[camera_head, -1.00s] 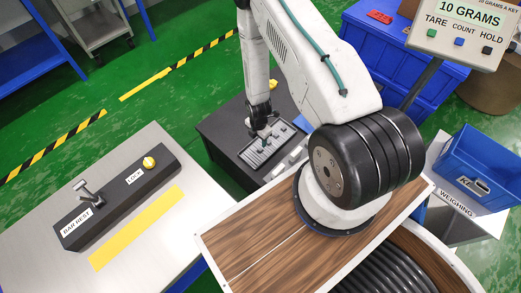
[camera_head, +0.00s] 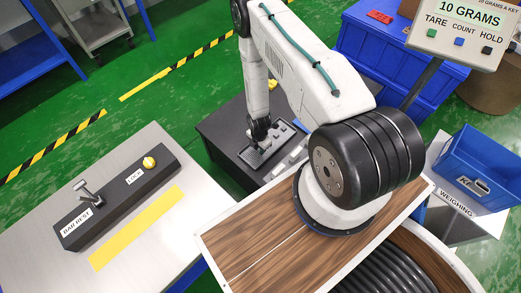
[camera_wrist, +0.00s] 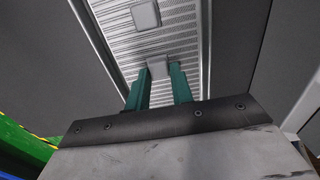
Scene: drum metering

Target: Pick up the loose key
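A small grey key (camera_wrist: 157,62) shows in the wrist view on a ribbed metal plate (camera_wrist: 184,45), at the tips of my gripper (camera_wrist: 160,75). The two teal fingers stand on either side of it, with a narrow gap between them about as wide as the key. Whether they press on it or only flank it, I cannot tell. A second grey square key (camera_wrist: 145,14) lies farther up the same plate, clear of the fingers. In the head view my gripper (camera_head: 259,144) is low over the plate on the dark bench; the key there is hidden or too small to make out.
More grey blocks (camera_head: 292,158) sit on the dark bench (camera_head: 222,135) beside the plate. A steel table (camera_head: 130,245) with the bar rest and lock (camera_head: 118,197) stands at left. A blue weighing bin (camera_head: 480,165) stands at right, below the 10 grams display (camera_head: 465,22).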

